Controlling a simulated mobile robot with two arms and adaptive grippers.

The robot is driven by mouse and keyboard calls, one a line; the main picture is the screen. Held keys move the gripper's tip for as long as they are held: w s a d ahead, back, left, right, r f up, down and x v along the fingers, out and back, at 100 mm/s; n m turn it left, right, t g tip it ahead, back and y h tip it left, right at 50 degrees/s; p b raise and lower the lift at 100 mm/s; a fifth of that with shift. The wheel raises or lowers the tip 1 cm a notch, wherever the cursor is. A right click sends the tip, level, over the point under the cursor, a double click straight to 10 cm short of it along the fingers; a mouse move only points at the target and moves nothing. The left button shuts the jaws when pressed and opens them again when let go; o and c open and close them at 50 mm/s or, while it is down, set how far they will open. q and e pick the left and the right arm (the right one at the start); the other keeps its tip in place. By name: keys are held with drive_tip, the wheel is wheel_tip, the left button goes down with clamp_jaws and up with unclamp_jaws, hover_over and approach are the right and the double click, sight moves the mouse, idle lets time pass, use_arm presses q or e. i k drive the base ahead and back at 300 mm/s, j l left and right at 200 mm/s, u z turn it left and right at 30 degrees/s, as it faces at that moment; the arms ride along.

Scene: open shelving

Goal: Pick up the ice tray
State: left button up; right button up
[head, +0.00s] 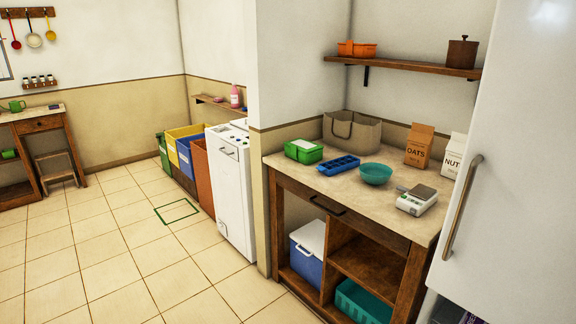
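A blue ice tray (339,165) with several compartments lies on the light top of a wooden counter (330,184) right of centre. It sits between a green-and-white box on its left and a teal bowl on its right, and its top is uncovered. Neither of my grippers shows in the head view.
The counter also holds a green box (303,151), a teal bowl (375,174), a white scale (416,200), a fabric basket (352,132), and oats (419,147) and nuts (453,155) cartons. A white door (515,150) stands close on the right. The tiled floor (110,265) at left is clear.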

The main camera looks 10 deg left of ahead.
sight(337, 166)
drive_tip(key=i+j+u, duration=0.2)
drive_tip(key=i+u, duration=0.3)
drive_tip(key=i+j+u, duration=0.1)
drive_tip(key=i+u, duration=0.35)
drive_tip(key=i+j+u, duration=0.25)
drive_tip(key=i, duration=0.4)
drive_tip(key=i+u, duration=0.25)
drive_tip(key=i, duration=0.4)
drive_tip(key=i+z, duration=0.6)
drive_tip(key=z, duration=0.25)
drive_tip(key=i+j+z, duration=0.2)
drive_tip(key=z, duration=0.2)
drive_tip(key=i+j+z, duration=0.25)
drive_tip(key=z, duration=0.2)
